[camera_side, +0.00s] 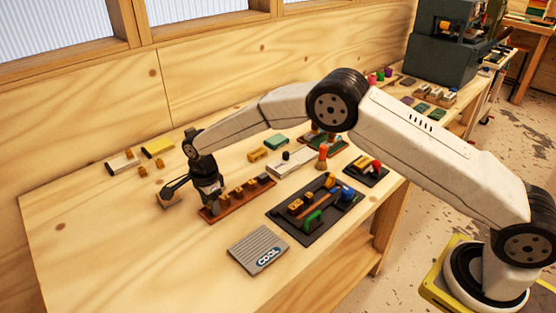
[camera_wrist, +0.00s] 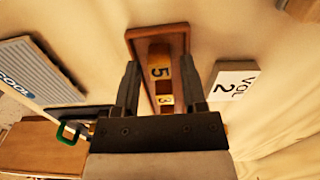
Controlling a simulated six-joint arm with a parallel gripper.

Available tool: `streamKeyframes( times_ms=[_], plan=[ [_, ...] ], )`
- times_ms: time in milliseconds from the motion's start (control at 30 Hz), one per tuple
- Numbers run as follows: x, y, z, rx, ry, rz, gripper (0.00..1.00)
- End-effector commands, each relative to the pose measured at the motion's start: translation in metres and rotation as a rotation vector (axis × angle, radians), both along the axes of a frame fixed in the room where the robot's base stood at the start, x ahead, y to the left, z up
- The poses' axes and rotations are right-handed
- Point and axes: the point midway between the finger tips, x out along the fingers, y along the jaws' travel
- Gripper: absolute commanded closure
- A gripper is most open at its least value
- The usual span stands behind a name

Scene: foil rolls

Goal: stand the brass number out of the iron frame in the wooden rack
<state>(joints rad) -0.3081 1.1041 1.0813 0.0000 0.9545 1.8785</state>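The reddish-brown wooden rack (camera_side: 242,203) lies on the bench and holds several brass blocks. The wrist view shows the rack (camera_wrist: 158,30) with a brass number 5 (camera_wrist: 160,70) and a brass number 3 (camera_wrist: 165,99) in it. My gripper (camera_side: 208,208) is over the rack's left end in the side view. In the wrist view its fingers (camera_wrist: 161,66) are apart, either side of the 5, with gaps showing. A dark, flat tray-like frame (camera_side: 283,214), possibly the iron frame, lies right of the rack. It holds brass-coloured pieces (camera_side: 295,206) among other items; their numbers are too small to read.
A ridged grey COOL plate (camera_side: 258,250) lies in front of the rack. The dark tray also holds a green-handled item (camera_side: 313,219). Bare bench lies at the front left.

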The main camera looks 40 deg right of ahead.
Motion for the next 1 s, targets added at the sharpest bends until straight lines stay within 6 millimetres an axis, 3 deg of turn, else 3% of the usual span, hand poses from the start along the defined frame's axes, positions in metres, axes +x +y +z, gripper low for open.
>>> streamKeyframes(
  times_ms=[567, 1000],
  plan=[
    [0.0, 0.0, 0.011, 0.001, -0.002, 0.0, 0.36],
    [0.001, 0.0, 0.073, 0.001, -0.003, 0.0, 0.36]
  ],
)
